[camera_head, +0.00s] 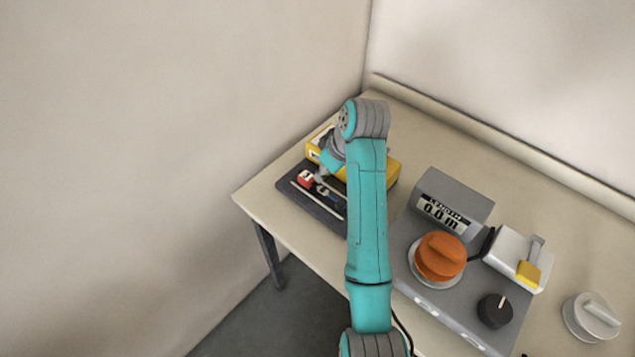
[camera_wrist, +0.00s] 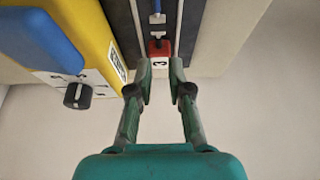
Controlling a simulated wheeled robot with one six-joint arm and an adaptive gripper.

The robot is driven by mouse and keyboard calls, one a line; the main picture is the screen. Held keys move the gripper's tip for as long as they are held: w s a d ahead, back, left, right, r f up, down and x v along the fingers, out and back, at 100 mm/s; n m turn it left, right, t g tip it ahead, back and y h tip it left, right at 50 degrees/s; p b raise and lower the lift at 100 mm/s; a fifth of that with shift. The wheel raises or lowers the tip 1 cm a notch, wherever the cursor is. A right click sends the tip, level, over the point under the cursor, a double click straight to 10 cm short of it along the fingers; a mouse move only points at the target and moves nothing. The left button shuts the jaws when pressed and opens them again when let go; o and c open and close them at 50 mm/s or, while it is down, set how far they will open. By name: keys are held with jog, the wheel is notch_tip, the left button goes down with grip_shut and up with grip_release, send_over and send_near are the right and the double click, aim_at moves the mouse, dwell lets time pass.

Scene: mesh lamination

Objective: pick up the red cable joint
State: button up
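The red cable joint (camera_head: 305,179) lies at the left part of a dark tray (camera_head: 322,212) on the table. In the wrist view, the red cable joint (camera_wrist: 160,47) shows just ahead of the fingertips, with a white numbered label beside it. My gripper (camera_wrist: 160,72) is open, its fingers on either side of the line to the joint. The head view shows my gripper (camera_head: 320,176) close to the joint, partly hidden by my arm. Whether the fingers touch the joint, I cannot tell.
A yellow device (camera_wrist: 97,42) stands right beside the tray; it also shows in the head view (camera_head: 316,148). A grey length meter (camera_head: 452,204), an orange knob (camera_head: 440,255) and a white device (camera_head: 511,253) stand to the right. The table's front left corner is clear.

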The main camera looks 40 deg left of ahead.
aim_at(317, 186)
jog(key=shift+d+x, duration=0.2)
jog(key=shift+x, duration=1.6)
jog(key=shift+d+x, duration=0.2)
jog(key=shift+x, duration=1.6)
jog(key=shift+f, duration=0.15)
grip_shut()
